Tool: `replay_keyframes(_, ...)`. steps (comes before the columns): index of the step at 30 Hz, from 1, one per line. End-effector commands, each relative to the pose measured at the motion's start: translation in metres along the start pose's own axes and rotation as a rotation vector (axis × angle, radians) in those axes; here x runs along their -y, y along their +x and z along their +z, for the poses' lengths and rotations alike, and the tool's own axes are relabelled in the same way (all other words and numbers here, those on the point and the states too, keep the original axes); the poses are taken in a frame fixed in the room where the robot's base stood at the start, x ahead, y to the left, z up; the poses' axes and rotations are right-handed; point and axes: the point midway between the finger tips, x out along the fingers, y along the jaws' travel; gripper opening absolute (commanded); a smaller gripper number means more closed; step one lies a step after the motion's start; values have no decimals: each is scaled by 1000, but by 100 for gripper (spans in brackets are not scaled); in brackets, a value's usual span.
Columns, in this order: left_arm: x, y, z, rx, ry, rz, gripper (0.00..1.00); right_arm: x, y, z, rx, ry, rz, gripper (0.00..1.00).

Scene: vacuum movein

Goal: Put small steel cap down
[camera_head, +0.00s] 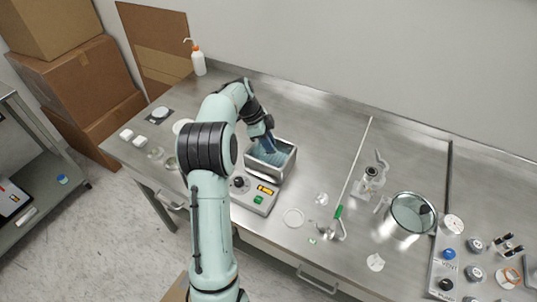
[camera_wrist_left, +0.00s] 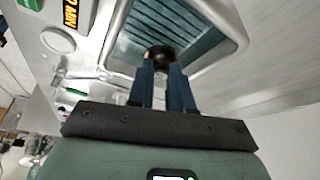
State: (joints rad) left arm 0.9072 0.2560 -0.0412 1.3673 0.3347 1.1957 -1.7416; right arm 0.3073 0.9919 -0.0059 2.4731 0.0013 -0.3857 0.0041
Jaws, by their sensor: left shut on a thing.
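My left gripper (camera_head: 268,145) reaches down over the open steel bath (camera_head: 290,160), with its fingertips at the bath's mouth. In the left wrist view the two blue fingers (camera_wrist_left: 160,75) are shut on a small dark round thing (camera_wrist_left: 160,53), which I take for the small steel cap. The fingers partly cover it, and in the head view it cannot be made out. Behind it in the wrist view lies the bath's ribbed, bluish inside (camera_wrist_left: 195,38). I cannot tell how far the cap is above the bath's bottom. My right gripper is not in view.
The bath's control box (camera_head: 255,193) has a knob and a green button. A wash bottle (camera_head: 198,62) stands at the back wall.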

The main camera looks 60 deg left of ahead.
Motion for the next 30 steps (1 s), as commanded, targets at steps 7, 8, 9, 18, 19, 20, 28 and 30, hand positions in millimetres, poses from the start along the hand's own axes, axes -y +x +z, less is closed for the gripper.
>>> replay_keyframes(7, 0, 22, 9, 0, -1, 2, 0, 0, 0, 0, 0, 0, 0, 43)
replay_keyframes(8, 0, 27, 11, 1, -1, 3, 0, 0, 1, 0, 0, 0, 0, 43)
replay_keyframes(9, 0, 33, 14, 0, -2, 3, 0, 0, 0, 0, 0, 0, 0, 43)
replay_keyframes(18, 1, 52, 21, 0, 0, -2, 0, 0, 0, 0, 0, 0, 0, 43)
replay_keyframes(19, 1, 52, 21, 0, 0, -2, 0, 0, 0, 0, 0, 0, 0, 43)
replay_keyframes(20, 1, 51, 21, 0, 0, -2, 0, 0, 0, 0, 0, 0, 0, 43)
replay_keyframes(28, 0, 55, 23, 1, 0, -1, 23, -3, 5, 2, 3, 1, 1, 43)
replay_keyframes(30, 0, 54, 23, 0, 0, -1, 45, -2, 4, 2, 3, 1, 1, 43)
